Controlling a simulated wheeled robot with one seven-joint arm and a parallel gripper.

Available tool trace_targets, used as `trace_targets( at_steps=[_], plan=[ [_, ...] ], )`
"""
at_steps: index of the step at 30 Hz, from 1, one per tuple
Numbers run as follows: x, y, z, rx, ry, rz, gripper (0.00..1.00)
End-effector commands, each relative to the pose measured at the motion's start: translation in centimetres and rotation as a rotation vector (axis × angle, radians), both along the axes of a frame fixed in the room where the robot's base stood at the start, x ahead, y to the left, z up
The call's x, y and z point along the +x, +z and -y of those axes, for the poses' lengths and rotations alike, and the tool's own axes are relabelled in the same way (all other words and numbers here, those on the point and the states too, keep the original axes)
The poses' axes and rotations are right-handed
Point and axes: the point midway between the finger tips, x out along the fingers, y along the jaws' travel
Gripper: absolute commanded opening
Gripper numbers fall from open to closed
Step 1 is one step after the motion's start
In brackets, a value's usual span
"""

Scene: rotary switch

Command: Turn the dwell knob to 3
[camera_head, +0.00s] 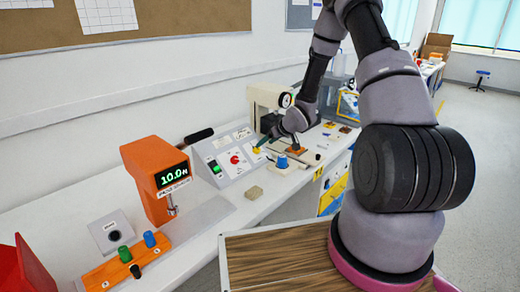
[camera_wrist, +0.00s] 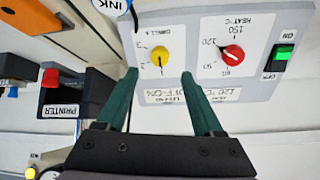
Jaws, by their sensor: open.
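The dwell knob is yellow and round and sits on a grey control panel. It shows in the wrist view (camera_wrist: 160,56), where the panel appears upside down, and beside my gripper in the head view (camera_head: 255,150). A dark pointer line on it runs toward the bottom of the wrist picture; I cannot tell surely which number it meets. My gripper (camera_wrist: 160,78) is open, with its two green fingers to either side of the knob's line and the knob seen between and beyond their tips. I cannot tell whether they touch it. In the head view my gripper (camera_head: 263,142) is at the panel's right part.
A red heat knob (camera_wrist: 221,53) and a lit green switch (camera_wrist: 283,56) are beside the dwell knob on the panel. A beige press (camera_head: 268,100) stands just behind my gripper. An orange device (camera_head: 150,165) reading 10.0 stands to the left on the white bench.

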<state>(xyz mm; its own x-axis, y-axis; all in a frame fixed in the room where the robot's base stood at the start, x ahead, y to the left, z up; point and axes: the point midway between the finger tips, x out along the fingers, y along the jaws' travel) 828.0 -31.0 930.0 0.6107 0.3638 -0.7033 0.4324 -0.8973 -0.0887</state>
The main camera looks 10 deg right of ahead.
Motion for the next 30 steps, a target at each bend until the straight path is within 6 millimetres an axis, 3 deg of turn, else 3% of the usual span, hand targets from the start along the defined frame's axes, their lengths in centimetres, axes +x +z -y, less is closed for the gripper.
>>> trace_targets(
  at_steps=[9,23,28,29,30],
  plan=[
    [3.4,-4.0,-2.0,-0.001,0.000,-0.002,0.69],
    [4.3,-4.9,-2.5,-0.001,-0.002,-0.001,0.69],
    [4.3,-4.9,-2.5,-0.001,-0.002,-0.001,0.07],
    [4.3,-4.9,-2.5,-0.001,-0.002,-0.001,0.00],
    [4.3,-4.9,-2.5,-0.001,-0.002,-0.001,0.00]
  ],
)
